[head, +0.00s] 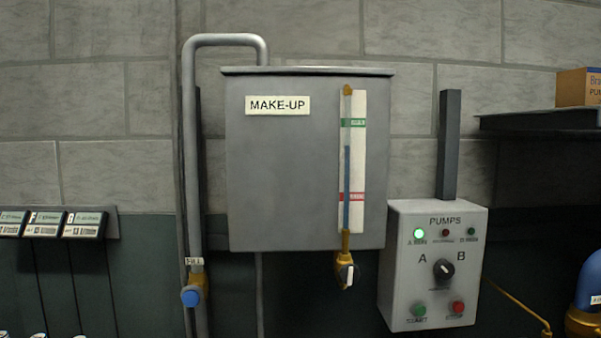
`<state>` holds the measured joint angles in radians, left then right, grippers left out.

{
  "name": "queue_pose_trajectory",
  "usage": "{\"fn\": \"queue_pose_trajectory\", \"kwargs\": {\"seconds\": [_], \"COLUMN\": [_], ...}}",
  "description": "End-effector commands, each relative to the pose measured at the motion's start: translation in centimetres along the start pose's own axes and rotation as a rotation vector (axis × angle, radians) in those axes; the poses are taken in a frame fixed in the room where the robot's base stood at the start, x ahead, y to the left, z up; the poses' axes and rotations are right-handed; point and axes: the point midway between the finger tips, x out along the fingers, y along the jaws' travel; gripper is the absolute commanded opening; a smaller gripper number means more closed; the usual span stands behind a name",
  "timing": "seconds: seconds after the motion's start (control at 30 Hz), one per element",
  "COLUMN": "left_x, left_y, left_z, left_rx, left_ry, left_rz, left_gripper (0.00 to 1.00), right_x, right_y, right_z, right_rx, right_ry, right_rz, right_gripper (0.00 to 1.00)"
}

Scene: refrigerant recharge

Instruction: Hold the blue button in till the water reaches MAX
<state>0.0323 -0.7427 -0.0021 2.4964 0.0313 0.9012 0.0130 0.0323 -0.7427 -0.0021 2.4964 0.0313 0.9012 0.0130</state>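The blue button (191,297) sits on a brass valve (198,281) on the grey pipe at the left, below a FILL label (194,262). Nothing touches the button. The grey MAKE-UP tank (285,185) hangs on the wall right of the pipe. Its sight glass has a blue water column (347,185), whose top stands above the red mark (357,197) and a little below the green mark (357,123). The lettering on both marks is too small to read. Neither gripper is in view.
A PUMPS box (405,260) with a lit green lamp, an A/B knob and green and red buttons is right of the tank. A shelf (535,121) holds a carton (578,88).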

Motion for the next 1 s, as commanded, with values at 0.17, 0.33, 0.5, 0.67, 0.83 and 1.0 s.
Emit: {"fn": "queue_pose_trajectory", "kwargs": {"seconds": [0.17, 0.33, 0.5, 0.67, 0.83, 1.0], "left_x": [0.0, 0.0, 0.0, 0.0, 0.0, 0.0], "left_y": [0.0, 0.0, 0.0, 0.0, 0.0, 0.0], "left_z": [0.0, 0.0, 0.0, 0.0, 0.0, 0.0], "left_rx": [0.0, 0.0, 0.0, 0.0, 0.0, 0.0], "left_ry": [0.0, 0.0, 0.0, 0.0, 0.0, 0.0], "left_rz": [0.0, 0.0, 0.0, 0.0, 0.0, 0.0], "left_gripper": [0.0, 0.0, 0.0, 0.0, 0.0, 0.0], "right_x": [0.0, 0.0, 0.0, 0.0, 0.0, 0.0], "right_y": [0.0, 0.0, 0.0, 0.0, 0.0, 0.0], "right_z": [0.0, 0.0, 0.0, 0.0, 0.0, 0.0], "right_rx": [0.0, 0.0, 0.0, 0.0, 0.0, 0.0], "right_ry": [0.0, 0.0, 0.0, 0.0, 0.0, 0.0], "right_rz": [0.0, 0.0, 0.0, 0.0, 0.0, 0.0], "right_gripper": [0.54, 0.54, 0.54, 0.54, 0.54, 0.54]}}
